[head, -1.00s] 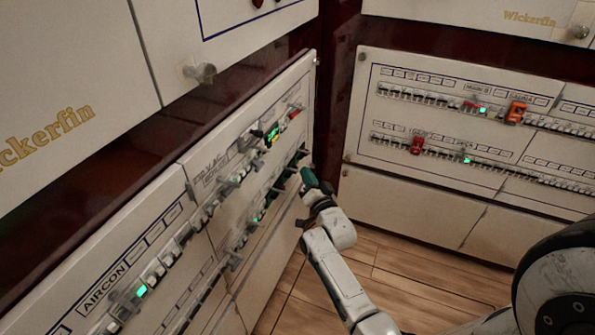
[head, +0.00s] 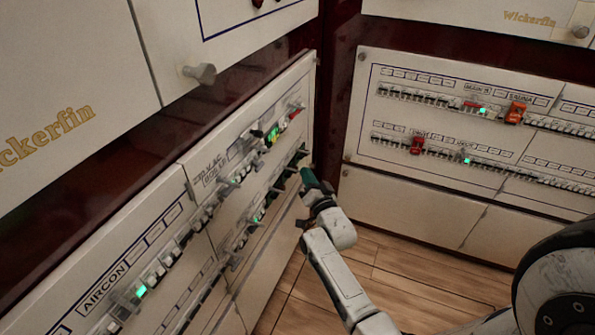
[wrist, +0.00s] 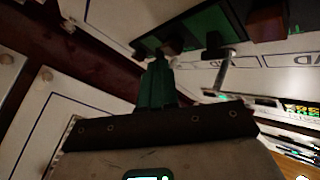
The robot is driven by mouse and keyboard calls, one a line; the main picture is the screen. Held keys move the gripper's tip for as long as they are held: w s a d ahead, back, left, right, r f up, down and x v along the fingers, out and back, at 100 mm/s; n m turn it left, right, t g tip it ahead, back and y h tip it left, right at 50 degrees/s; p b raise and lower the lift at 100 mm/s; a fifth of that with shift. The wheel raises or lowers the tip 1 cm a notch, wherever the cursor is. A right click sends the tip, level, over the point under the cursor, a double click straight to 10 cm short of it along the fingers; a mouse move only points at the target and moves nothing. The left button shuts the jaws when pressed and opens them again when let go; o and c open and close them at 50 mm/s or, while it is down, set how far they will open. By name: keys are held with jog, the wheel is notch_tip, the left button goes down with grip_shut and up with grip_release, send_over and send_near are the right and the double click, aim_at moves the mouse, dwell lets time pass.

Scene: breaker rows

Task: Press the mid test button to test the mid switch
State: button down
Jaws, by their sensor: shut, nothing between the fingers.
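My gripper (head: 308,178) has green fingers and is shut and empty. In the head view its tip is beside the right end of the lower breaker row (head: 290,172) on the left wall panel. In the wrist view my gripper (wrist: 157,58) points at the panel, close to a small dark block (wrist: 170,46) on a green strip (wrist: 202,30). A metal lever (wrist: 223,72) sticks out to the right of the fingers. I cannot tell which part is the mid test button or the mid switch, or whether the tips touch anything.
The left panel has an upper row with a green light (head: 271,136) and an AIRCON section (head: 103,288). A second panel (head: 480,125) on the right wall carries red-orange switches (head: 515,113). Wooden floor (head: 400,275) lies open below. A knob (head: 200,73) juts out above.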

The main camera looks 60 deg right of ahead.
jog(key=shift+w, duration=0.1)
dwell(0.5)
jog(key=shift+w, duration=0.35)
jog(key=shift+s+b, duration=0.3)
jog(key=shift+s, duration=0.15)
jog(key=s+p, duration=0.1)
jog(key=s, duration=0.5)
jog(key=shift+d, duration=0.2)
dwell(0.5)
